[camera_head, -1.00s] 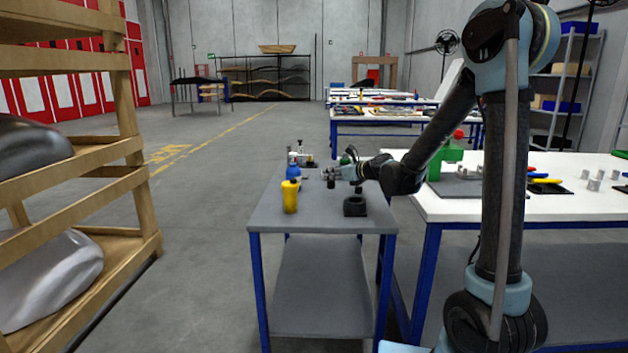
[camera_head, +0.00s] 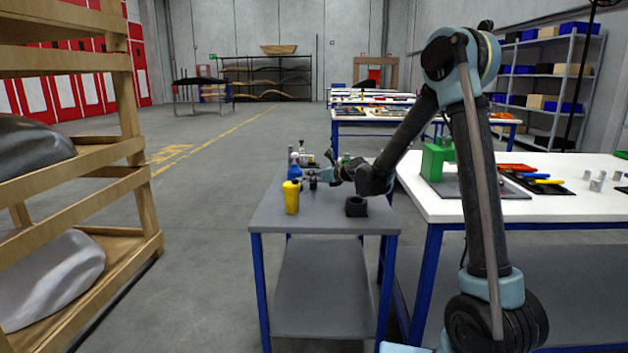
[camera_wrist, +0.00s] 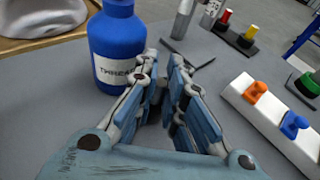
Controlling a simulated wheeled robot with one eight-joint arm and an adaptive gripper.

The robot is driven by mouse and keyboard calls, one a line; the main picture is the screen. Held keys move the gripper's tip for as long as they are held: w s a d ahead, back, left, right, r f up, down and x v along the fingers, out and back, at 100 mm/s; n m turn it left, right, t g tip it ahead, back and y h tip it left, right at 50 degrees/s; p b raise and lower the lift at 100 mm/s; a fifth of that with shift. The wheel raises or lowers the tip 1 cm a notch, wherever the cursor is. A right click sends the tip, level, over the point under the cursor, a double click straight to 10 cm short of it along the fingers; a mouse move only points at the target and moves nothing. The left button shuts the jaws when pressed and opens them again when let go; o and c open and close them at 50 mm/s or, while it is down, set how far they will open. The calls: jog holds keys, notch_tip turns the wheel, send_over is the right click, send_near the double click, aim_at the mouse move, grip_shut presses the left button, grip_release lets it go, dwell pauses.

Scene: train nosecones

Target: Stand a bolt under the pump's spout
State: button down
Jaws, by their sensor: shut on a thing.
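My gripper (camera_head: 309,181) is low over the grey table, beside a blue bottle (camera_head: 294,170). The fingertips also show in the wrist view (camera_wrist: 165,66), close together just right of the labelled blue bottle (camera_wrist: 118,52). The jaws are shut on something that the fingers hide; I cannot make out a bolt. The bottle's top is cut off in the wrist view. Grey metal cylinders (camera_wrist: 184,18) stand beyond the fingertips, near a thin dark piece (camera_wrist: 200,60). I cannot tell for sure which thing is the pump, or see its spout.
A yellow container (camera_head: 291,198) and a black block (camera_head: 356,207) stand at the front of the grey table (camera_head: 320,222). In the wrist view a white rail with orange and blue knobs (camera_wrist: 262,118) lies right; a black holder with red and yellow pegs (camera_wrist: 236,40) is behind.

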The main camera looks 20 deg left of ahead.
jog(key=shift+f, duration=0.2)
jog(key=c, duration=2)
grip_release()
jog(key=shift+o, duration=0.2)
jog(key=v, duration=1.2)
jog(key=shift+r, duration=0.15)
